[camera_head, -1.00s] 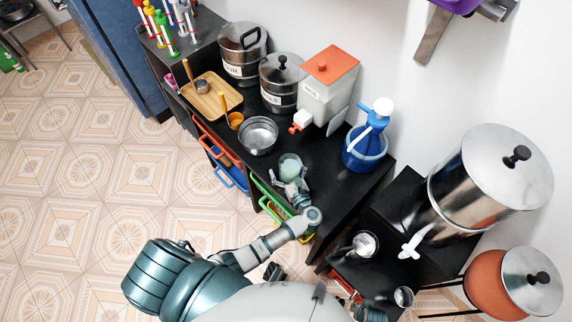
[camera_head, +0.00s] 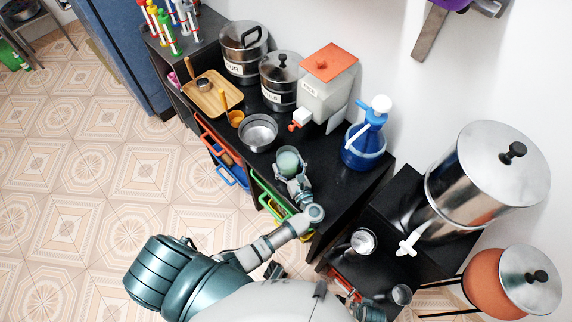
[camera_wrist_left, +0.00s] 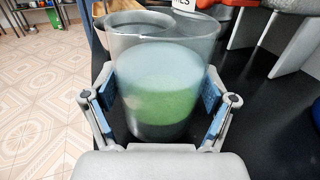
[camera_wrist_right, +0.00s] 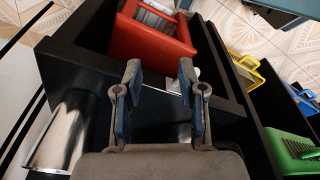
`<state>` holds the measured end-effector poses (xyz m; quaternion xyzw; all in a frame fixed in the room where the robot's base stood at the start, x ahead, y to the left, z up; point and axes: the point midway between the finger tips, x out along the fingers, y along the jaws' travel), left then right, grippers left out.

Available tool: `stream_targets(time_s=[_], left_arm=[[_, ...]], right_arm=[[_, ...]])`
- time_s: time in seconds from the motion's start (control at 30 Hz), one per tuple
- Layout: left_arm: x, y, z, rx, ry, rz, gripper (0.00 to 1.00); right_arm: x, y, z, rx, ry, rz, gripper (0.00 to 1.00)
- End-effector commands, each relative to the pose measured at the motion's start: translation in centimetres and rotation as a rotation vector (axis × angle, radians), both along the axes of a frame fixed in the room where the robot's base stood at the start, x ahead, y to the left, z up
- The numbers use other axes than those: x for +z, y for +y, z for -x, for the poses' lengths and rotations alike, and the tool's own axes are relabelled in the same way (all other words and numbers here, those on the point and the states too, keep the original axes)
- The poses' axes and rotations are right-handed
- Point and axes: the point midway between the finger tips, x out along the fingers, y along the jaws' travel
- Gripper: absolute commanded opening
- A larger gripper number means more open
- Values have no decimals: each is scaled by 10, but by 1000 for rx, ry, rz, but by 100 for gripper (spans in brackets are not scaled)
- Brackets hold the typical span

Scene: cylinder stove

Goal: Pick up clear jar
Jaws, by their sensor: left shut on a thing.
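The clear jar (camera_head: 288,161) is see-through with pale green contents and is over the black counter, in front of the steel bowl. My left gripper (camera_head: 291,180) is around it from the near side. In the left wrist view the jar (camera_wrist_left: 165,85) is upright between the blue-padded fingers of my left gripper (camera_wrist_left: 168,100), which press on both its sides. The jar's base is partly hidden, so I cannot tell whether it touches the counter. In the right wrist view my right gripper (camera_wrist_right: 160,100) has its fingers apart with nothing held between them.
A steel bowl (camera_head: 258,131), a wooden tray (camera_head: 212,96), steel pots, a white dispenser (camera_head: 325,88) and a blue bottle (camera_head: 364,148) stand around the jar. A red bin (camera_wrist_right: 152,38) and a steel cylinder (camera_wrist_right: 62,135) are near my right gripper. Counter right of the jar is clear.

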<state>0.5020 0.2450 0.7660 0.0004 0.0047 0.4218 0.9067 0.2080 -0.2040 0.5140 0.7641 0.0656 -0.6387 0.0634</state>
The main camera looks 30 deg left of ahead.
Motion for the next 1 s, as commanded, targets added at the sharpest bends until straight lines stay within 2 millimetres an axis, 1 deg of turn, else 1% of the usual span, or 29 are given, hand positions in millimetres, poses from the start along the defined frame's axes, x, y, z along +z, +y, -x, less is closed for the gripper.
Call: stream_targets(time_s=[0.03,0.1,0.17,0.27,0.37,0.43,0.6,0.7,0.83,1.0], left_arm=[[10,0,0,1,-7,4,26],[21,1,0,1,-9,3,26],[18,-8,8,-1,-3,5,26],[20,-23,22,0,-4,6,26],[22,-40,38,1,-4,9,26],[23,-54,50,-1,-4,10,26],[29,-89,78,-1,-3,5,26],[32,-103,89,0,-5,3,26],[34,-114,98,0,-6,0,26],[35,-119,103,0,-7,1,26]], right_arm=[[-1,-1,1,1,0,2,40],[-5,-3,3,1,7,6,40],[-12,-6,6,2,18,10,40],[-12,-7,7,1,23,14,40],[-5,-6,0,1,8,10,40],[2,-4,-4,1,2,8,40],[15,-3,-3,-2,2,6,40],[20,-3,-4,-3,0,6,40],[24,-3,-6,-3,-2,4,40],[26,-3,-6,-3,0,6,40]])
